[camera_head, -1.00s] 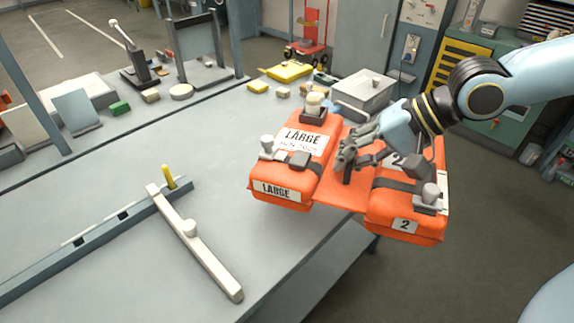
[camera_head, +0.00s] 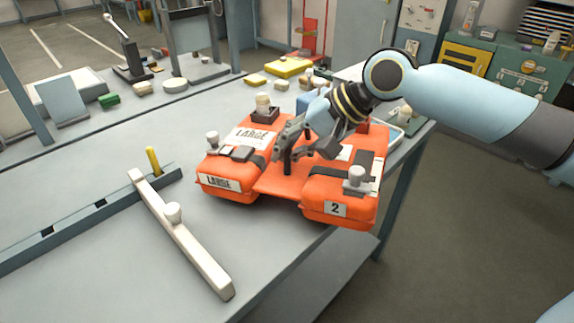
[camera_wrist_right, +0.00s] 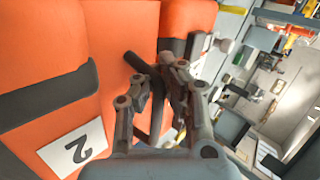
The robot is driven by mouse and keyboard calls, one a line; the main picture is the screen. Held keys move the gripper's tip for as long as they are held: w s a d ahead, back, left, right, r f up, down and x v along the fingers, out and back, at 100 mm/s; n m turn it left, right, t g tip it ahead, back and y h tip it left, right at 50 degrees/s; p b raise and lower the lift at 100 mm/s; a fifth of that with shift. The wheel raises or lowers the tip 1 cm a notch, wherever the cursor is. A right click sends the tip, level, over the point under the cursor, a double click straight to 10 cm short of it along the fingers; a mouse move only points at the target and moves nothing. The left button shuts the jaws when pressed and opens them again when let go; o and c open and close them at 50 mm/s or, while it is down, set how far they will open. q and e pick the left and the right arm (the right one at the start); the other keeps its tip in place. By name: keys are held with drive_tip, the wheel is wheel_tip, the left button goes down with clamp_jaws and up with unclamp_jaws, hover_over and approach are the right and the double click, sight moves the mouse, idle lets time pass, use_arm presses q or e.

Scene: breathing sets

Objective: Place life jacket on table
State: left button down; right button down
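The orange life jacket (camera_head: 278,183) has two padded halves with dark straps, LARGE labels on the left half and a 2 label on the right half. It is over the right part of the grey table (camera_head: 105,225); I cannot tell whether its underside touches the top. My right gripper (camera_head: 288,160) is at the middle of the jacket, with its fingers closed around a dark upright handle there. In the right wrist view the fingers (camera_wrist_right: 155,95) meet around a dark bar beside the orange jacket (camera_wrist_right: 60,70). My left gripper is not in view.
A white bar with a knob (camera_head: 180,235) and a grey rail with a yellow peg (camera_head: 153,160) lie left of the jacket. Yellow blocks (camera_head: 288,67) and a lever stand (camera_head: 130,55) are at the back. The table's right edge is close by.

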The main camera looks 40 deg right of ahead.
sight(280, 168)
drive_tip(key=shift+f, duration=1.55)
drive_tip(key=c, duration=1.5)
unclamp_jaws()
drive_tip(key=shift+s, duration=0.15)
drive_tip(key=shift+s+d+r, duration=0.15)
drive_tip(key=shift+d+r, duration=0.05)
drive_tip(key=shift+r, duration=0.1)
drive_tip(key=p+v, duration=0.4)
drive_tip(key=v, duration=0.6)
drive_tip(key=shift+a+p, duration=0.15)
drive_tip(key=shift+p, duration=0.25)
drive_tip(key=shift+s+d+r+p, duration=0.3)
drive_tip(key=shift+r+p, duration=0.2)
drive_tip(key=shift+p, duration=0.05)
